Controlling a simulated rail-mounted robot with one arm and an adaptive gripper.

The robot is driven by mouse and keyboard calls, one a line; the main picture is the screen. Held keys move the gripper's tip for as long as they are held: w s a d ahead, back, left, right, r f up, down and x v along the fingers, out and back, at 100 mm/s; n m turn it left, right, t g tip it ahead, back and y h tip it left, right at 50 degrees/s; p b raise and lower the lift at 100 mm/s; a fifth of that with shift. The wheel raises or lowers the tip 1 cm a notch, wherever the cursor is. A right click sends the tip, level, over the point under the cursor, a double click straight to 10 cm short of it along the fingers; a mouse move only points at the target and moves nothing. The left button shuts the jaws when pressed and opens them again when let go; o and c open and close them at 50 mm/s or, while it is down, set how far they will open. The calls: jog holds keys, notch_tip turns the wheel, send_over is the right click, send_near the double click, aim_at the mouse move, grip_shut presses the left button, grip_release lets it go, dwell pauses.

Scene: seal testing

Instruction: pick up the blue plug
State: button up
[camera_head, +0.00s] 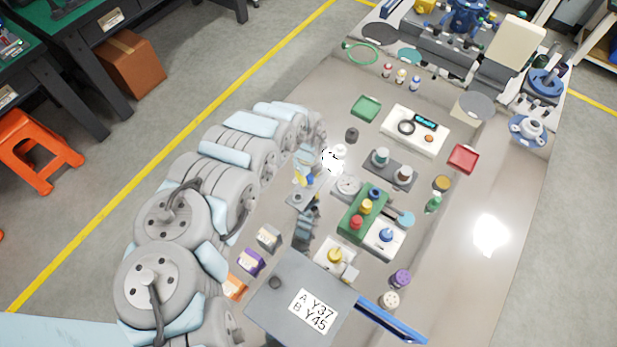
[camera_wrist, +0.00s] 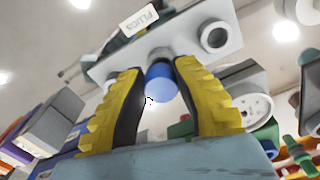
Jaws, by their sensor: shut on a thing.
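The blue plug (camera_wrist: 160,84) sits between the two yellow ribbed fingers of my gripper (camera_wrist: 159,72) in the wrist view. The fingers are shut on it. Behind it is a grey plate labelled PLUGS (camera_wrist: 226,18), with a grey ring-ended piece (camera_wrist: 215,37) at its right. I cannot tell whether the plug still touches the plate. In the head view my gripper (camera_head: 303,178) shows small, with yellow fingers and a bit of blue, just above a small grey stand (camera_head: 297,199). My arm hides part of the bench there.
A dial gauge (camera_head: 347,186), a green block with coloured knobs (camera_head: 352,222) and a white block with a blue knob (camera_head: 376,246) stand close to the right. A grey box lid marked Y37 and Y45 (camera_head: 290,290) lies nearer. The bench's right side (camera_head: 455,270) is clear.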

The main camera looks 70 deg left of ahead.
jog(key=s+d+r+p, duration=0.9)
jog(key=d+r+p, duration=0.1)
jog(key=p, duration=0.6)
jog(key=shift+r, duration=0.5)
